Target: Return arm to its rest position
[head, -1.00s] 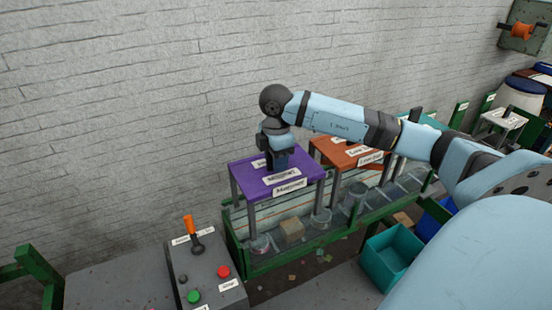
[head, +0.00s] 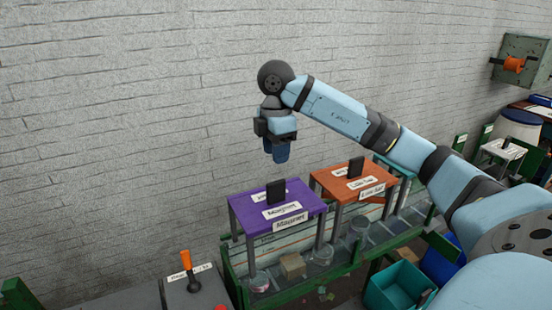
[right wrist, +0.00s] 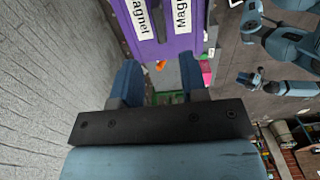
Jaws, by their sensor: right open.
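My right gripper (head: 276,153) is raised in the head view, above the far edge of the purple Magnet stand. Its two blue fingers point down, apart and empty. In the right wrist view the same gripper (right wrist: 160,80) shows both fingers with a clear gap between them. The right arm reaches in from the right side of the head view. Blue arm links at the right of the right wrist view look like my left arm, and its gripper is too small to read.
The purple stand (head: 245,210) bears a dark upright block (head: 276,191). An orange stand (head: 385,182) with another dark block (head: 356,166) is beside it. A control box with an orange lever (head: 187,259) is at lower left. A teal bin (head: 385,292) stands at lower right.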

